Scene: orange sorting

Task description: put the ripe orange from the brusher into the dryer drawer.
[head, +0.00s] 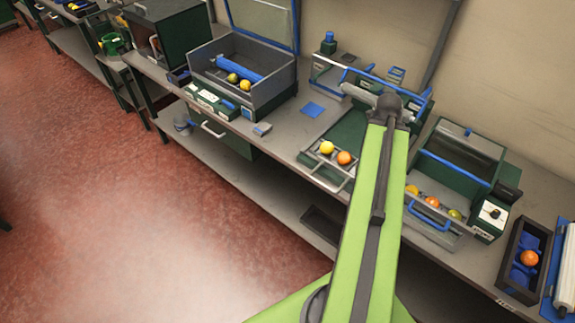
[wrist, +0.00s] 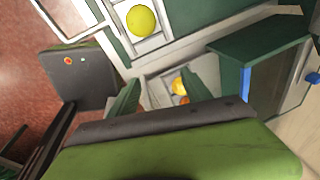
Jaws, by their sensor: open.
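In the head view, my gripper (head: 388,108) is over the middle machine, with its fingers hidden by my arm. In the wrist view, its two green fingers (wrist: 160,95) stand apart with nothing held. An orange fruit (head: 344,158) and a yellow one (head: 327,147) lie in the metal tray (head: 331,181) before the middle machine, probably the brusher. To the right, a blue-handled drawer (head: 447,240), probably the dryer's, holds several fruits. In the wrist view, a yellow fruit (wrist: 140,18) lies in a tray, and yellow and orange fruits (wrist: 180,86) show beyond the fingers, partly hidden.
A grey bin with a blue roller (head: 236,66) and two yellow fruits stands left. A control box (head: 491,215) stands beside the right machine. A dark crate (head: 508,277) with an orange fruit is far right. A dark box with a red button (wrist: 82,75) shows in the wrist view.

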